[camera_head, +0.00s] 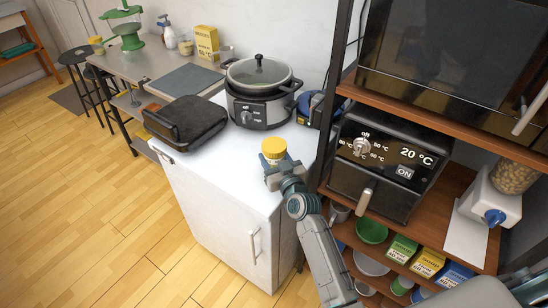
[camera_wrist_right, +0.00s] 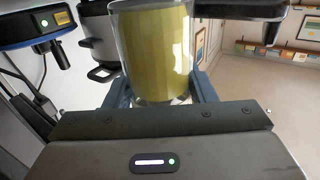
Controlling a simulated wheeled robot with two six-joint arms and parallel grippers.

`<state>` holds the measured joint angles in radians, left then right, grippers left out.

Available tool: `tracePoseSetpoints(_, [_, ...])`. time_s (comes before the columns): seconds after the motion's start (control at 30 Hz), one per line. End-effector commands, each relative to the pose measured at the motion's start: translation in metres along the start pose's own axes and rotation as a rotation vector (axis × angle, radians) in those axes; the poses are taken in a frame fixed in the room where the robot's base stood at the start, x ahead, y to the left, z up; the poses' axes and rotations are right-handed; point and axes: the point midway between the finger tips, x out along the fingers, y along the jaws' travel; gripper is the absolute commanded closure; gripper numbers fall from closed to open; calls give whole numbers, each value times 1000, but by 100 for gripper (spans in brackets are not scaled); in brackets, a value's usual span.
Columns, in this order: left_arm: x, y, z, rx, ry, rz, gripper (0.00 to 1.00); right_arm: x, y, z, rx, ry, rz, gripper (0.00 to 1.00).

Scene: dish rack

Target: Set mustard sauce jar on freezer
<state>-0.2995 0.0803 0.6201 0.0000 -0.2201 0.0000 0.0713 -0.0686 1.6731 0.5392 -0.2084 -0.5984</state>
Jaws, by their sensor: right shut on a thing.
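The mustard sauce jar (camera_head: 273,149) has a yellow lid and shows at the right end of the white freezer's top in the head view. In the right wrist view the jar (camera_wrist_right: 157,52) is clear with yellow-green contents, upright between the fingers. My right gripper (camera_head: 276,170) is shut on it. The freezer (camera_head: 225,208) is a white chest with a door handle on its front. The jar is over its top; I cannot tell whether its base touches the surface. My left gripper is not in view.
A slow cooker (camera_head: 262,88) and a black case (camera_head: 186,122) stand on the freezer top behind and left of the jar. A wooden shelf (camera_head: 441,207) with an oven (camera_head: 389,158) is close on the right. White surface in front of the case is bare.

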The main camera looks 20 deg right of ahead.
Motion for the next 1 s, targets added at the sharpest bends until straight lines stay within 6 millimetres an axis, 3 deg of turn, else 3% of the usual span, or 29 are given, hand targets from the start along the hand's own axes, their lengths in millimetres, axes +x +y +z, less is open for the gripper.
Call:
tracePoseSetpoints(0.8, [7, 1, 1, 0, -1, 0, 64, 0, 0, 5, 0, 3, 0, 86])
tracePoseSetpoints(0.83, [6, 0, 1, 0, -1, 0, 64, 0, 0, 4, 0, 3, 0, 44])
tracePoseSetpoints(0.93, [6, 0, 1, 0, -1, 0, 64, 0, 0, 4, 0, 2, 0, 24])
tracePoseSetpoints(1.0, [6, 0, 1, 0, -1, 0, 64, 0, 0, 5, 0, 2, 0, 24])
